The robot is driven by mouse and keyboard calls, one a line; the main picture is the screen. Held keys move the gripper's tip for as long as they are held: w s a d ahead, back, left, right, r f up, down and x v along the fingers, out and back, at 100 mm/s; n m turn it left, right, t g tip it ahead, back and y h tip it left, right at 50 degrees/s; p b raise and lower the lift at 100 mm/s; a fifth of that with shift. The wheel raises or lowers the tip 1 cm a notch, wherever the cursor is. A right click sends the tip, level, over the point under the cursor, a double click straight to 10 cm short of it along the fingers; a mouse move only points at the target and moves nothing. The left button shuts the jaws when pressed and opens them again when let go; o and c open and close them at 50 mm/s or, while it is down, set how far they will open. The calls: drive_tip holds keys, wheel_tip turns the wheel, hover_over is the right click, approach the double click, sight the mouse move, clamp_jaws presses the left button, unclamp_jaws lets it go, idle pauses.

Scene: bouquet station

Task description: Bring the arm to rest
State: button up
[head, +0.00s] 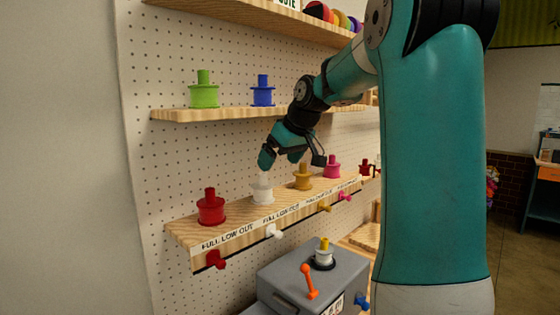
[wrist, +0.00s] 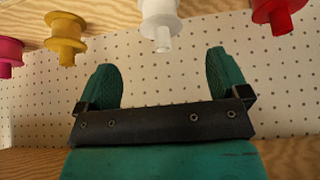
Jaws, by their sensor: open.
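My arm reaches across the head view to the pegboard shelves. My gripper (head: 280,158) is just above the lower shelf, close to the white spool (head: 262,190). Its two green fingers stand wide apart in the wrist view (wrist: 163,78), with only pegboard visible between them. The white spool also shows in the wrist view (wrist: 160,20), beyond the fingertips and apart from them. The gripper is open and empty.
The lower shelf (head: 185,237) also holds a red spool (head: 211,207), a yellow spool (head: 302,177) and a pink spool (head: 332,167). The upper shelf (head: 175,115) carries green (head: 203,92) and blue (head: 263,92) spools. A grey box (head: 285,275) with an orange lever (head: 310,282) stands below.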

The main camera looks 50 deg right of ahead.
drive_tip(key=shift+v, duration=0.8)
drive_tip(key=s+a+f+n+g+y+b, duration=0.15)
drive_tip(key=a+f, duration=0.35)
drive_tip(key=a, duration=0.7)
drive_tip(key=s+a+f+n+g+y+b, duration=0.15)
drive_tip(key=a+f, duration=0.35)
drive_tip(key=a, duration=0.7)
drive_tip(key=s+a+f+n+g+b, duration=0.1)
drive_tip(key=s+a+f+n, duration=0.1)
drive_tip(key=s+a+f, duration=0.2)
drive_tip(key=s+a+f+n+g+y+b, duration=0.1)
drive_tip(key=s+a+f+n+g+b, duration=0.1)
drive_tip(key=s+a+f, duration=0.3)
drive_tip(key=s+a, duration=0.3)
drive_tip(key=s, duration=0.3)
drive_tip(key=shift+s+a+y, duration=0.3)
drive_tip(key=shift+s+a, duration=0.05)
drive_tip(key=shift+a, duration=0.05)
